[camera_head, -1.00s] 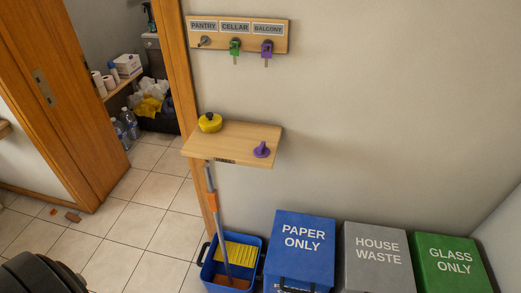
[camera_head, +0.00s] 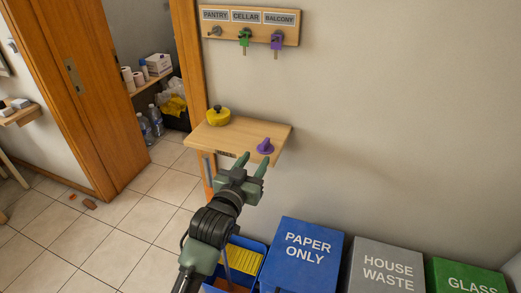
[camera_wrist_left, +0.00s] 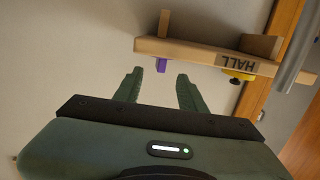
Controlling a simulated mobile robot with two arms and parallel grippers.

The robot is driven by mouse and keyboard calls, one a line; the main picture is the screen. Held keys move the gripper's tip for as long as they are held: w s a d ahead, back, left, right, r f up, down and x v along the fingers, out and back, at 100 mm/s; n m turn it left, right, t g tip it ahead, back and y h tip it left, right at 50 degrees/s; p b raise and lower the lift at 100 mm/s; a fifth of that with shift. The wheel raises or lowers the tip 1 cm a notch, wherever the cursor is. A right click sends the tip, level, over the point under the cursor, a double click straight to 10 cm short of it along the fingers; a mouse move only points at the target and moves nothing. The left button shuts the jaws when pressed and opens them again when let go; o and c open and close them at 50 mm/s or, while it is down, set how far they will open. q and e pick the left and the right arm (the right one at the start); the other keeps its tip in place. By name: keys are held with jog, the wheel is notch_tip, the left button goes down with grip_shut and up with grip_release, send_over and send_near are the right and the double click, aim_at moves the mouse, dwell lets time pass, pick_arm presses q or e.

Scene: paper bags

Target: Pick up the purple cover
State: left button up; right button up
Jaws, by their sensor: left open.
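The purple cover (camera_head: 265,147), a small disc with a raised knob, sits on the right front part of the wooden wall shelf (camera_head: 245,132). My left gripper (camera_head: 254,162) is open and empty just in front of the shelf edge, its fingers pointing towards the cover. In the left wrist view the picture is upside down; the cover (camera_wrist_left: 161,65) shows between and beyond the open fingers (camera_wrist_left: 158,80), apart from them. My right gripper is not in view.
A key rack (camera_head: 250,25) with a purple key (camera_head: 277,40) hangs above. Below are a blue bucket (camera_head: 262,246) and bins labelled paper (camera_head: 306,262), house waste (camera_head: 385,270) and glass. A doorway opens left.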

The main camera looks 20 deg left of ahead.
aim_at(263, 145)
pick_arm(q)
jog(key=shift+w+a+r, duration=0.15)
jog(key=shift+a+r, duration=0.05)
jog(key=shift+r, duration=0.25)
jog(key=shift+w, duration=0.95)
jog(key=w, duration=0.1)
jog(key=w+p, duration=0.1)
jog(key=w, duration=0.2)
jog(key=shift+w+d+f+p, duration=0.15)
jog(key=shift+w+d+p, duration=0.1)
jog(key=shift+p, duration=0.1)
jog(key=shift+w+f, duration=0.1)
jog(key=shift+w, duration=0.4)
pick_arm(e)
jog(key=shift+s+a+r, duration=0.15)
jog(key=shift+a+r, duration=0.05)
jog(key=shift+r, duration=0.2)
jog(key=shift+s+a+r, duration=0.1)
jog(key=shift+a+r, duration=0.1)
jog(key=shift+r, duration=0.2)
pick_arm(q)
grip_shut()
